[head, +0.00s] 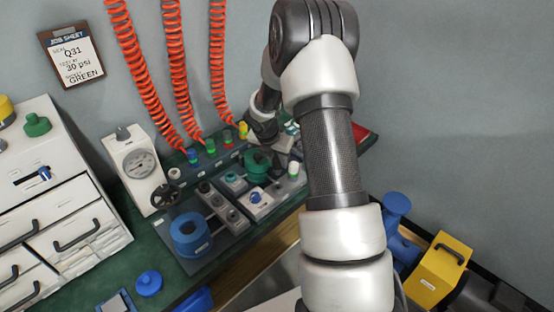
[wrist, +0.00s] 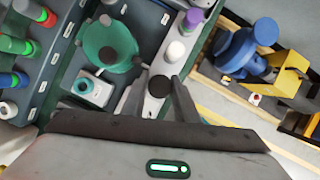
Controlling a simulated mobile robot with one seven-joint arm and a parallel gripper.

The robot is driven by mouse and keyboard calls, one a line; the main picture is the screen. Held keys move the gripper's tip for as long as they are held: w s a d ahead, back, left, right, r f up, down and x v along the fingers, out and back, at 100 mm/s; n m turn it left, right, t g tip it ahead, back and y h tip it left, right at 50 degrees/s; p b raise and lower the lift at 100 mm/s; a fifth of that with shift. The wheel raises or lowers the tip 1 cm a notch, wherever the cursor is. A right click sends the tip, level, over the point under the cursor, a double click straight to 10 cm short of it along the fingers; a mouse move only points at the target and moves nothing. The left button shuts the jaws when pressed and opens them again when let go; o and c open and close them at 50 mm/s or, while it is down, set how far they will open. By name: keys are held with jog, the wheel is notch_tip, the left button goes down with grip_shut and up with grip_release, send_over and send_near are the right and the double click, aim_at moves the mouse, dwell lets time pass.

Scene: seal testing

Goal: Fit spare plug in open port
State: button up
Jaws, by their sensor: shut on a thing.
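My gripper (wrist: 160,82) has its two grey fingers closed around a small dark round-topped plug (wrist: 160,87) in the wrist view. The plug is over a pale manifold block (wrist: 150,109); I cannot tell whether it is seated in a hole or held above. A white-capped plug (wrist: 177,50) and a purple-topped plug (wrist: 193,18) stand further along the same line. The open port cannot be made out and may be hidden under the held plug and fingers. In the head view my arm hides the fingertips and the held plug.
A green round fixture (wrist: 110,47) and a teal-knobbed white block (wrist: 85,90) stand left of the fingers. A gauge (head: 140,165), blue round fixture (head: 190,235) and orange coiled hoses (head: 175,75) are left of my arm. A yellow box (head: 436,272) is right.

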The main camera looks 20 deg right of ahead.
aim_at(278, 169)
jog(key=shift+f+b, duration=2)
jog(key=shift+f, duration=0.3)
jog(key=shift+p, duration=0.5)
jog(key=shift+f+b, duration=0.75)
jog(key=shift+f, duration=0.7)
jog(key=o, duration=1.2)
jog(key=p+v, duration=0.5)
jog(key=v, duration=1.2)
jog(key=shift+r, duration=0.25)
